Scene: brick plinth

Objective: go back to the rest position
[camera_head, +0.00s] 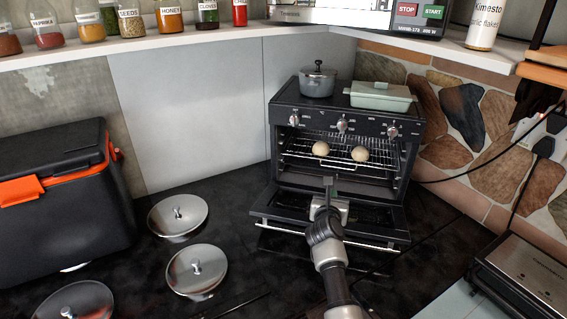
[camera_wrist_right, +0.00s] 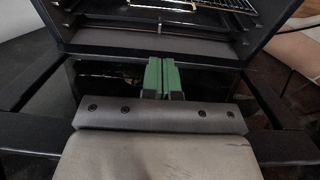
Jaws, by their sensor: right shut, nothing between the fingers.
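My right gripper (camera_head: 328,186) is in front of the small black oven (camera_head: 283,180), over its lowered door (camera_head: 275,207). In the right wrist view the green-faced fingers (camera_wrist_right: 161,78) are together with nothing between them, and they point into the open oven. Two round tan items (camera_head: 321,149) and (camera_head: 360,154) sit on the wire rack (camera_head: 300,157) inside, apart from the gripper. My left gripper does not show in either view.
A grey pot (camera_head: 318,82) and a pale green lidded dish (camera_head: 381,96) stand on the oven. Several lidded metal bowls (camera_head: 196,270) are at the left beside a black and orange box (camera_head: 60,200). A grill (camera_head: 525,270) is at the right. Spice jars (camera_head: 130,20) line the shelf.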

